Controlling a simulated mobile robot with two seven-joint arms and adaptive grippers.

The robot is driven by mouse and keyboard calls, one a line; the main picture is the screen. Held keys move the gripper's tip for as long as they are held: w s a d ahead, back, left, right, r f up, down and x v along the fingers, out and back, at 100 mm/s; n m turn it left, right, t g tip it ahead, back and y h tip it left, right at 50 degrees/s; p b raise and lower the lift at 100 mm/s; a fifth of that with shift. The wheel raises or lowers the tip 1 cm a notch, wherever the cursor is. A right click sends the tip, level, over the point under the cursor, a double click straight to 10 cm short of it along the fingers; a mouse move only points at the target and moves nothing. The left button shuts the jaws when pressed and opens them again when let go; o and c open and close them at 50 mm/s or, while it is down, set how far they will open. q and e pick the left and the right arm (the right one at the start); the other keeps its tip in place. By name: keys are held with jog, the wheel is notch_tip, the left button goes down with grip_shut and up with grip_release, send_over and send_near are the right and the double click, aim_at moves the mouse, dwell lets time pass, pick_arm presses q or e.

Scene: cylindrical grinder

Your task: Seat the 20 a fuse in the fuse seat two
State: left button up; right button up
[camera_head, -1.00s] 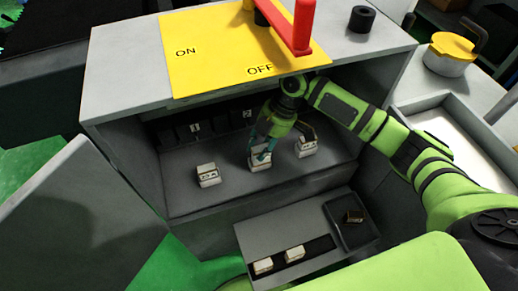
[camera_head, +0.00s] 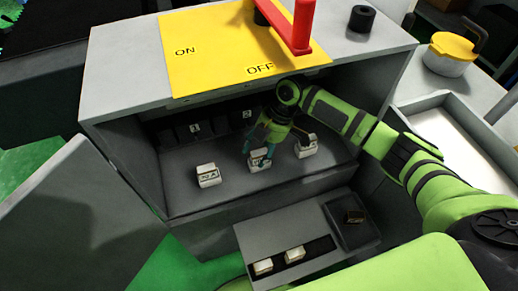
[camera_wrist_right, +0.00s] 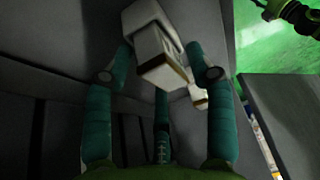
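Three white fuse blocks or seats stand in a row on the cabinet floor: a left one (camera_head: 208,176), a middle one (camera_head: 260,164) and a right one (camera_head: 306,150). My right gripper (camera_head: 259,152) is at the middle one, its teal fingers spread apart. In the right wrist view the open fingers (camera_wrist_right: 158,75) stand on either side of a pale fuse (camera_wrist_right: 165,60), which appears in line with a larger white block. The 20 A marking is not readable, and how deep the fuse sits cannot be told. My left gripper is not in view.
A red lever (camera_head: 302,25) stands over the yellow ON/OFF plate (camera_head: 215,50). An open door (camera_head: 75,215) is at left.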

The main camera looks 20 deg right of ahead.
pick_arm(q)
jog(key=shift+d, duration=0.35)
pick_arm(e)
jog(key=shift+r, duration=0.25)
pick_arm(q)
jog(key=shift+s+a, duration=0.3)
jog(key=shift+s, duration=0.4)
pick_arm(e)
jog(key=v, duration=0.7)
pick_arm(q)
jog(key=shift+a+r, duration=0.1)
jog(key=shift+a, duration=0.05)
pick_arm(e)
jog(key=shift+d+r, duration=0.1)
jog(key=shift+r, duration=0.05)
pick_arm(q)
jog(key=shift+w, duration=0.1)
